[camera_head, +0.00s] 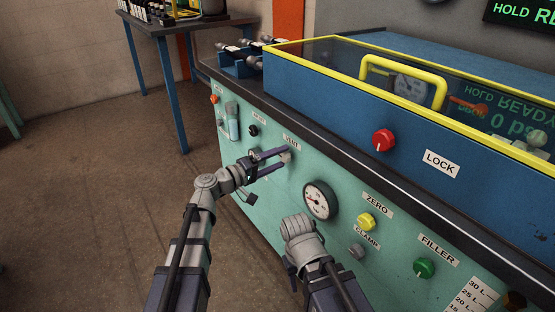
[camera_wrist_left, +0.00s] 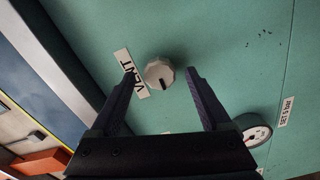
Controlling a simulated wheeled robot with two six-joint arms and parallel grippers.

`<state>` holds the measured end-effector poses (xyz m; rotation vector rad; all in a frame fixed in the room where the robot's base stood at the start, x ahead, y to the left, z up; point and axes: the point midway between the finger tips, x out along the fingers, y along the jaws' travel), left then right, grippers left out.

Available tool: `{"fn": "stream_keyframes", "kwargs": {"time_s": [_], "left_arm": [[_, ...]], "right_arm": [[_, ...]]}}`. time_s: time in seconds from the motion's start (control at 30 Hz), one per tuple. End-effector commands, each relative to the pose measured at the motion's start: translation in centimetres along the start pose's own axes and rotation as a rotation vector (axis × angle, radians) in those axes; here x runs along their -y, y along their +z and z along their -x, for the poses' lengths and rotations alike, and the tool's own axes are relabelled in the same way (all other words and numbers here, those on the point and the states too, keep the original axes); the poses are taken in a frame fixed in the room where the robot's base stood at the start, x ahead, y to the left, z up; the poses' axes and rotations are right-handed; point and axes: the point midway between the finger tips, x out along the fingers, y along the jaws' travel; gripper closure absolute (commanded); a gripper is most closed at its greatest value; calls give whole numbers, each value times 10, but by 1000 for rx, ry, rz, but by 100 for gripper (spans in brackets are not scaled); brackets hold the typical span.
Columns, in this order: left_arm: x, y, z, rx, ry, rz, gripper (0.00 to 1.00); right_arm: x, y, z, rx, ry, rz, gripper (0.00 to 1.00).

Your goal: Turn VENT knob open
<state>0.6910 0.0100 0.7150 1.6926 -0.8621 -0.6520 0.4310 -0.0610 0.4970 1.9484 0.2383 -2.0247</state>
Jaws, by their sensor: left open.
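The VENT knob (camera_wrist_left: 160,74) is a pale grey round knob with a dark mark on its face, on the green panel beside the VENT label (camera_wrist_left: 130,74). My left gripper (camera_wrist_left: 161,79) is open, with one finger on each side of the knob in the left wrist view. I see no clear contact; a gap shows by the right finger.
A pressure gauge (camera_head: 320,200) sits right of the knob. The yellow ZERO knob (camera_head: 366,222), grey CLAMP knob (camera_head: 356,250) and green FILLER knob (camera_head: 424,267) are further right. A red knob (camera_head: 383,140) is above, on the blue housing. The floor at left is clear.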

Motion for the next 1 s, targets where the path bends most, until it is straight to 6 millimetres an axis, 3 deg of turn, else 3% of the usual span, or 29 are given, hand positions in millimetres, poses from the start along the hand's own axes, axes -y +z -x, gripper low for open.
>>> {"fn": "stream_keyframes", "kwargs": {"time_s": [0.5, 0.67, 1.0], "left_arm": [[0, 1, 68, -2, -1, 0, 19], [0, 0, 77, -1, -1, 0, 19], [0, 0, 78, 0, 0, 0, 19]], "right_arm": [[0, 0, 0, 0, 0, 0, 50], [0, 0, 0, 0, 0, 0, 50], [0, 0, 0, 0, 0, 0, 50]]}}
